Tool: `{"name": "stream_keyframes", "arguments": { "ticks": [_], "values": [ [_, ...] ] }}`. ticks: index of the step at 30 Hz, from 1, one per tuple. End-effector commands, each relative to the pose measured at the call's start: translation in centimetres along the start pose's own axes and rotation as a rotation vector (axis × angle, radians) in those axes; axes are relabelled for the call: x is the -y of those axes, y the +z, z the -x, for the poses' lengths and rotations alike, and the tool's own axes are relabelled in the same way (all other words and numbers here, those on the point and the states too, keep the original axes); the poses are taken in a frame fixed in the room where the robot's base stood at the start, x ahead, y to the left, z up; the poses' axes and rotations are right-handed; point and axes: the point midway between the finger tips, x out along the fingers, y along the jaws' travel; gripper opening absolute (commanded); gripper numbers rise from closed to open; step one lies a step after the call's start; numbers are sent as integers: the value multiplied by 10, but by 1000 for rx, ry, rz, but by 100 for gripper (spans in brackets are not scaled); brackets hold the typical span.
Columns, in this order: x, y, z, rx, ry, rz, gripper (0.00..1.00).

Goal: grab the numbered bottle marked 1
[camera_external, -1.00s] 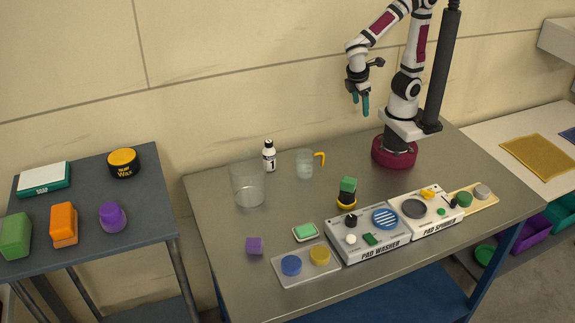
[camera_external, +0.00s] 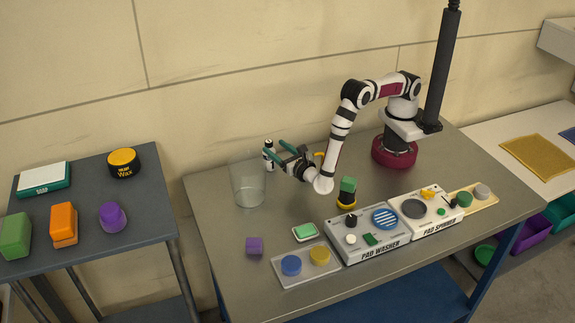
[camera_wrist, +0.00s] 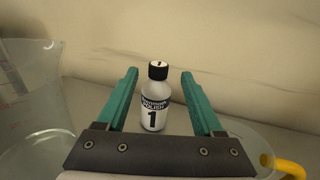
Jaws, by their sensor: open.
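The bottle marked 1 (camera_wrist: 153,104) is small and white with a black cap and a label with a large 1. It stands upright near the back of the table, and in the external view the bottle (camera_external: 268,153) is partly hidden by a finger. My gripper (camera_external: 275,149) is open, with its teal fingers pointing at the bottle from the front right. In the wrist view the fingers of my gripper (camera_wrist: 158,78) show on either side of the bottle, with a gap on both sides. I cannot tell whether the bottle is fully between the fingertips.
A clear beaker (camera_external: 248,187) stands left of the bottle, and its side (camera_wrist: 28,110) is close in the wrist view. A clear jug with a yellow handle (camera_wrist: 290,168) is at right, mostly hidden externally. The wall is behind. A purple cube (camera_external: 254,246) and a pad washer (camera_external: 368,236) lie nearer.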

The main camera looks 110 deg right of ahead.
Motion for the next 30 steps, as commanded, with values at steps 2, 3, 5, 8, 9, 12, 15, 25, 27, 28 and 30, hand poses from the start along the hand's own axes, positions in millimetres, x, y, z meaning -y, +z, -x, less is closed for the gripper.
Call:
{"name": "stream_keyframes", "arguments": {
  "ticks": [2,3,5,8,9,12,15,25,27,28,30],
  "values": [
    [-1,-1,-17,0,-5,0,68],
    [-2,-1,-26,0,-4,0,68],
    [-2,-1,-36,-1,-5,-1,68],
    [-2,-1,-45,-2,-3,0,68],
    [-2,-1,-46,-2,-2,0,68],
    [-2,-1,-46,-2,-1,0,68],
    [-2,-1,-46,-2,-1,-1,61],
    [-2,-1,-45,-2,-2,-1,2],
    [-2,-1,-45,-2,-2,-1,0],
    [-2,-1,-45,-2,-2,-1,0],
    [-2,-1,-45,-2,-2,-1,0]
  ]
}}
